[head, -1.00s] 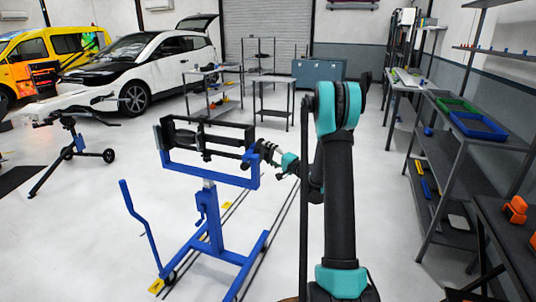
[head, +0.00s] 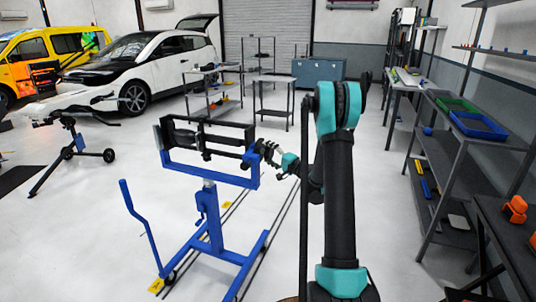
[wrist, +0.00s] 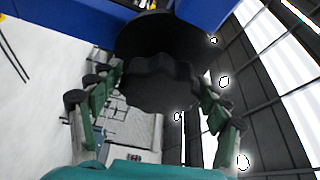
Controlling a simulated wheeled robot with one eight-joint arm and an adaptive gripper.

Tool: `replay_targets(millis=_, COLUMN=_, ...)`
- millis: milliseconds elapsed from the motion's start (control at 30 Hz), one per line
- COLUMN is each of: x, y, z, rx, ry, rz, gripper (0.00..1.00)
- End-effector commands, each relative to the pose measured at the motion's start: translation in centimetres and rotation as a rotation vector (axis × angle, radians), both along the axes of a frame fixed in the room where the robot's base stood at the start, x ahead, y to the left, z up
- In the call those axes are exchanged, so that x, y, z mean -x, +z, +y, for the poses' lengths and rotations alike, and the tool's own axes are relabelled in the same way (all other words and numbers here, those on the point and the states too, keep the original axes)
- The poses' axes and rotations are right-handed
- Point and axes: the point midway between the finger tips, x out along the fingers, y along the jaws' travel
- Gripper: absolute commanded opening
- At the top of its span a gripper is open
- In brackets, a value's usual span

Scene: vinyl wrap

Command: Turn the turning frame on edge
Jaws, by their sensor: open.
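The turning frame (head: 228,129) is a black rectangular frame, with dark parts inside it, carried between the arms of a blue wheeled stand (head: 212,173). A round black knob with a scalloped rim (wrist: 160,82) shows in the wrist view, in front of a larger dark disc (wrist: 160,35). My gripper (wrist: 158,92) is open, with its green fingers on either side of the knob. I cannot tell whether the fingers touch it. In the head view my gripper (head: 264,153) is at the right end of the frame, and its fingertips are too small to make out.
A shelf rack with a blue tray (head: 480,125) and a green tray (head: 455,105) stands at the right. A black wheeled stand (head: 70,150), a white car (head: 140,65) and small tables are farther off. The floor around the blue stand is mostly clear.

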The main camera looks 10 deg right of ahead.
Motion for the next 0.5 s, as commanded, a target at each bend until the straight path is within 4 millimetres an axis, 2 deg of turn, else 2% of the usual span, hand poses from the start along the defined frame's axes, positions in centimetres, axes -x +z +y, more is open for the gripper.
replay_targets(millis=167, x=1.6, y=-0.1, z=-1.3, rx=0.0, ry=-0.003, rz=0.0, gripper=0.76)
replay_targets(millis=500, x=6.9, y=-0.7, z=-5.5, rx=0.001, ry=-0.004, rz=0.0, gripper=0.76)
